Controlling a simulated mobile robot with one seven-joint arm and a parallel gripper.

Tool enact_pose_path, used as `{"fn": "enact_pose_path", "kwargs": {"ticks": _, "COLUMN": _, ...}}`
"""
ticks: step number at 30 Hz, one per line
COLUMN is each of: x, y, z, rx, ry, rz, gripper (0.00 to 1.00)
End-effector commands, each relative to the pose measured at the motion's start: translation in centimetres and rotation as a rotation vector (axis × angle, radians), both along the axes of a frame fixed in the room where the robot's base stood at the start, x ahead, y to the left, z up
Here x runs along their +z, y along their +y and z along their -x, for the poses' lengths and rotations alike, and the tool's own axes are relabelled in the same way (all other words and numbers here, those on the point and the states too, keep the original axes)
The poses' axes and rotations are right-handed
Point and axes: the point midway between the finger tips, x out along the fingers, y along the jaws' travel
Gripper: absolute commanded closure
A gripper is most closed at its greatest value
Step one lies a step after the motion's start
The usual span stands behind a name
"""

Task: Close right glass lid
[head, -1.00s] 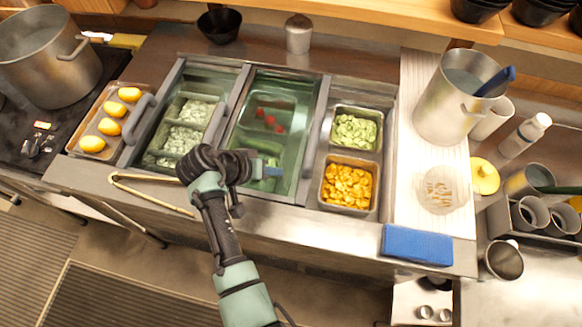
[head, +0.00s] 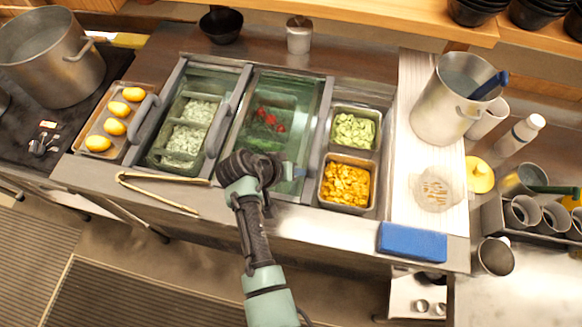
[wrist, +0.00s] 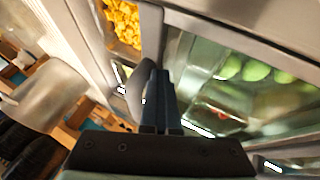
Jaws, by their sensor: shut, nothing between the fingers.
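The right glass lid (head: 288,105) is a greenish pane in a metal frame, in the middle of the counter. Red and green food shows through it. Its grey handle (head: 319,150) runs along its right side. The open section right of it shows uncovered pans of green slices (head: 353,130) and orange pieces (head: 346,183). My gripper (head: 300,172) is shut and empty, low over the lid's near right part. In the wrist view my blue fingers (wrist: 160,75) are together just beside the grey handle (wrist: 138,88), on its glass side; I cannot tell whether they touch it.
The left glass section (head: 190,125) with its own handle (head: 218,130) lies to the left. Golden tongs (head: 155,195) lie on the front edge. A blue sponge (head: 412,242) and a steel pot (head: 445,105) stand at the right.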

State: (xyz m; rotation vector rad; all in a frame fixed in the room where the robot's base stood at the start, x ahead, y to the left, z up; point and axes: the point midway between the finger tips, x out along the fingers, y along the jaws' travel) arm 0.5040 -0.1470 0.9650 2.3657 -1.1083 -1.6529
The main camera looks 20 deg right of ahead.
Motion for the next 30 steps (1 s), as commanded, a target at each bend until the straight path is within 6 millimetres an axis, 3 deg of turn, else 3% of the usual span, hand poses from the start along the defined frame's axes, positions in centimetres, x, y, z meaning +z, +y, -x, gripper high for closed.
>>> {"fn": "enact_pose_path", "kwargs": {"ticks": 1, "x": 0.2, "y": -1.4, "z": 1.1, "rx": -0.016, "ry": 0.007, "rz": 0.005, "gripper": 1.0}}
{"fn": "enact_pose_path", "kwargs": {"ticks": 15, "x": 0.1, "y": -12.0, "z": 8.3, "rx": -0.02, "ry": 0.007, "rz": 0.006, "gripper": 1.0}}
{"fn": "enact_pose_path", "kwargs": {"ticks": 21, "x": 0.0, "y": -14.9, "z": 10.3, "rx": -0.017, "ry": 0.008, "rz": 0.005, "gripper": 1.0}}
{"fn": "enact_pose_path", "kwargs": {"ticks": 30, "x": 0.0, "y": -16.4, "z": 11.2, "rx": -0.013, "ry": 0.008, "rz": 0.006, "gripper": 1.0}}
